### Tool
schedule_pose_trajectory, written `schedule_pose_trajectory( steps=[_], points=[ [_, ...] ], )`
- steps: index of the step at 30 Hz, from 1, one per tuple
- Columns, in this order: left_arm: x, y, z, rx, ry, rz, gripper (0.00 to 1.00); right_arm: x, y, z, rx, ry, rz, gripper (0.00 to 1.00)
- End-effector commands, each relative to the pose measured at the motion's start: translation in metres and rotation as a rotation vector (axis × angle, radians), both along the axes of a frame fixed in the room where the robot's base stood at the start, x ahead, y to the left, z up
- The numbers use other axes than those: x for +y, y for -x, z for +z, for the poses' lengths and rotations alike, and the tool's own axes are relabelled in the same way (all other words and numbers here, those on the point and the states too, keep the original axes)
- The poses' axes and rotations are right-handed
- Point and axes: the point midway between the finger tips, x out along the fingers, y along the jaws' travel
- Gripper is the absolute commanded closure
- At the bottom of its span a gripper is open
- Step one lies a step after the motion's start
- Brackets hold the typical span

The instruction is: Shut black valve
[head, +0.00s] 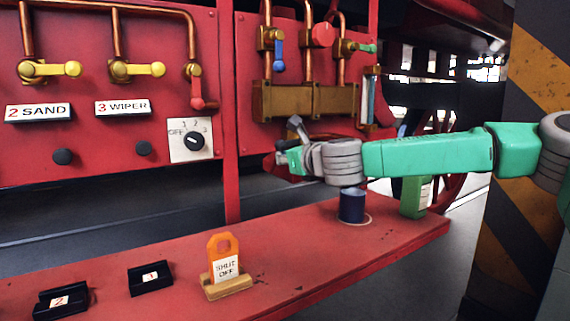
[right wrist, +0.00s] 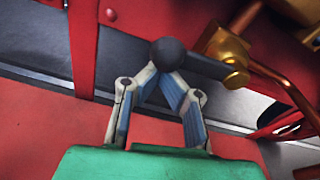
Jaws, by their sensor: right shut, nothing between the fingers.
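The black valve shows in the right wrist view as a black lever with a round knob (right wrist: 168,53), running right to a brass body (right wrist: 236,62). My right gripper (head: 288,140) is in front of the red panel, above the shelf. In the right wrist view its fingers (right wrist: 163,72) converge just below the knob, with nothing seen between them. The fingertips overlap the knob in the picture; I cannot tell whether they touch it. In the head view I cannot make out the black lever near my gripper. My left gripper is not in view.
Brass valves with yellow handles (head: 145,69) are on the panel. A striped pillar (head: 530,70) stands at right.

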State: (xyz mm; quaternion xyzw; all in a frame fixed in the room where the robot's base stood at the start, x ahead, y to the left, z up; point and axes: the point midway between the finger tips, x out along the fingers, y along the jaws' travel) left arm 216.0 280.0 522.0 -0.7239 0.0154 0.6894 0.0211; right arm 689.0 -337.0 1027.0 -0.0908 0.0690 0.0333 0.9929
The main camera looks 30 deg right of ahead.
Motion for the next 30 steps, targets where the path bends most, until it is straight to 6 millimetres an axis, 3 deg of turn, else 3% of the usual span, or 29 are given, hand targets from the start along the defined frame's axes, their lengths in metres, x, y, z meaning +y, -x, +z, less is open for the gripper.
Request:
schedule_pose_trajectory(
  steps=[20, 25, 30],
  points=[
    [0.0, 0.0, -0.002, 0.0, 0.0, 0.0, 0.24, 0.0, 0.0, 0.003, -0.002, -0.032, -0.001, 1.0],
    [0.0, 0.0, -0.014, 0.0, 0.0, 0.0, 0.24, -0.004, -0.004, -0.011, 0.001, -0.033, -0.004, 1.0],
    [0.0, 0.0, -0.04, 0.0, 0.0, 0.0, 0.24, -0.011, -0.01, -0.041, 0.003, -0.034, -0.004, 1.0]
  ],
)
